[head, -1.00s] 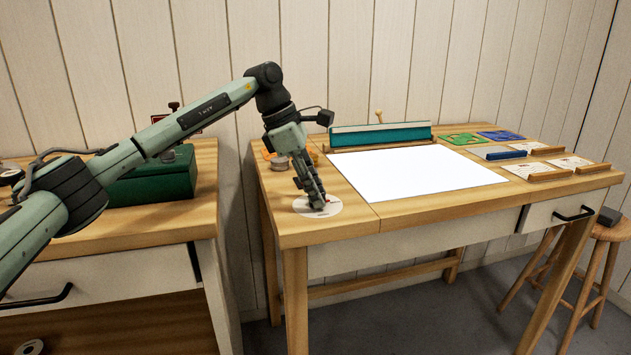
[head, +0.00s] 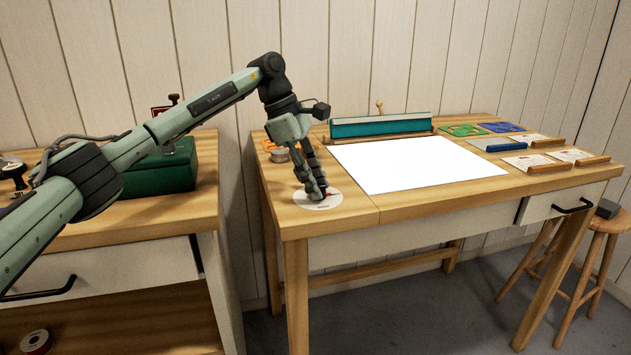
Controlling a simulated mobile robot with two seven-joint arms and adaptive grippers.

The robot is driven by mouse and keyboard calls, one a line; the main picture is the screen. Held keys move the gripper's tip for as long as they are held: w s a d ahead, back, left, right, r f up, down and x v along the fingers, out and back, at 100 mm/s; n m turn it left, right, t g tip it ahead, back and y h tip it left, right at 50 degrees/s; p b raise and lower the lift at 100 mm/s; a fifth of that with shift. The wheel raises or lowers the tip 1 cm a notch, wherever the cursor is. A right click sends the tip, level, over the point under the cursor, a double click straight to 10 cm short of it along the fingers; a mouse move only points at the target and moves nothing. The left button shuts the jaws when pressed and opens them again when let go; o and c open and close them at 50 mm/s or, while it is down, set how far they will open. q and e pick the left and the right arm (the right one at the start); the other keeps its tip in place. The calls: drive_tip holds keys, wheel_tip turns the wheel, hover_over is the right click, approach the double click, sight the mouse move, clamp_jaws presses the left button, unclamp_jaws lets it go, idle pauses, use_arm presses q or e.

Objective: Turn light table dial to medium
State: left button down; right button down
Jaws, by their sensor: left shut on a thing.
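The light table (head: 412,165) has a bright white lit panel set in a wooden top. The dial (head: 308,201) shows as a round white plate at the table's front left. My left gripper (head: 318,193) points down over the plate, its fingers closed on the dial's knob. The fingers hide most of the knob; a small red mark shows beside the fingertips. The dial's markings are too small to read. My right gripper is out of the picture.
A teal roll holder (head: 381,126) stands behind the lit panel. Cards on wooden holders (head: 566,159) and green and blue pieces lie at the right. A green box (head: 160,170) sits on the left bench. A stool (head: 598,245) stands at the right.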

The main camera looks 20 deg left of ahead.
use_arm(q)
drive_tip(key=c, duration=1.2)
unclamp_jaws()
drive_tip(key=shift+r, duration=0.1)
drive_tip(key=v, duration=1.2)
